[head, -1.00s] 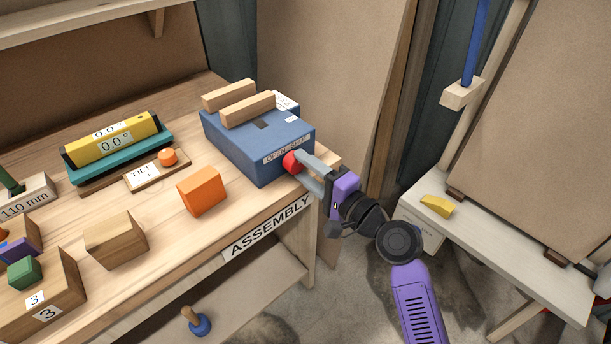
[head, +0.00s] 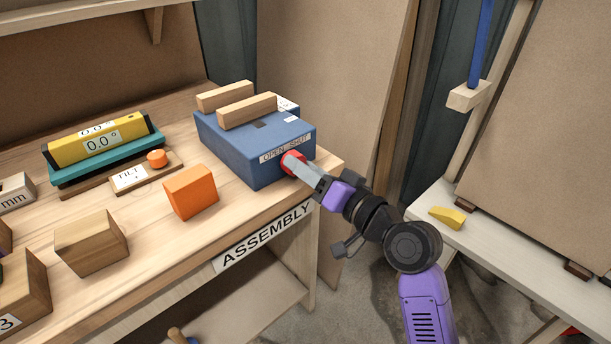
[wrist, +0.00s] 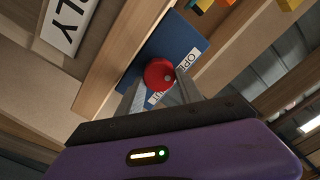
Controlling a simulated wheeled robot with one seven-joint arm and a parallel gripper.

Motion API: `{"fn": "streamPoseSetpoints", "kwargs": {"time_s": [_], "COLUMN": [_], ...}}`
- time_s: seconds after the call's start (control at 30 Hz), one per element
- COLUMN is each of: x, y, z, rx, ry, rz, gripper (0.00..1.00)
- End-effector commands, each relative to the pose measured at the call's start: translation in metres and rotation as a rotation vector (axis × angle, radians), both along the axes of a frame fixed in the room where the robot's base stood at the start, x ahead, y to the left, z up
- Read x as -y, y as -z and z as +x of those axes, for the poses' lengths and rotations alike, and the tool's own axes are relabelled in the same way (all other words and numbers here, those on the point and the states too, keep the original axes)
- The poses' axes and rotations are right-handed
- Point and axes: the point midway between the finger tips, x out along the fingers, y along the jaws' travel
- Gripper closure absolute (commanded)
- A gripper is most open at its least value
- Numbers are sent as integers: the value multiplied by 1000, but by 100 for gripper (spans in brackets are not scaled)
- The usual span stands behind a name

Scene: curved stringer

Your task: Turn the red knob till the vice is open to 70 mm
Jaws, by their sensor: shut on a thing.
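The blue vice (head: 240,155) sits at the right end of the assembly bench, with two wooden jaws (head: 247,110) on top and a gap between them. An OPEN–SHUT label is on its front face. The red knob (head: 290,160) sticks out of that face. My gripper (head: 300,167) is shut on the knob. In the wrist view the red knob (wrist: 159,74) lies between the two grey fingers, with a pale dot on its face, and part of the label is hidden. The gap's size in millimetres cannot be read here.
An orange block (head: 190,192) and a wooden block (head: 91,243) stand on the bench. A yellow level (head: 100,138) and a tilt knob (head: 157,158) are further left. A side table (head: 480,235) with a yellow piece (head: 447,217) is at the right.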

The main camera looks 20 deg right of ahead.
Motion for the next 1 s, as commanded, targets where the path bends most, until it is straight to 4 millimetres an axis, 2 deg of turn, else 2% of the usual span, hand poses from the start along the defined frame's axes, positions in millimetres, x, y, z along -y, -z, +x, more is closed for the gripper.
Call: {"fn": "streamPoseSetpoints", "kwargs": {"time_s": [0.4,0.9,0.93,1.0], "x": [-1,-2,-2,-2], "y": [3,2,2,2], "z": [0,0,0,0], "rx": [46,50,50,50], "ry": [-3,-3,-3,-3], "rz": [-158,-173,-173,-172], "gripper": [98,98,53,40]}}
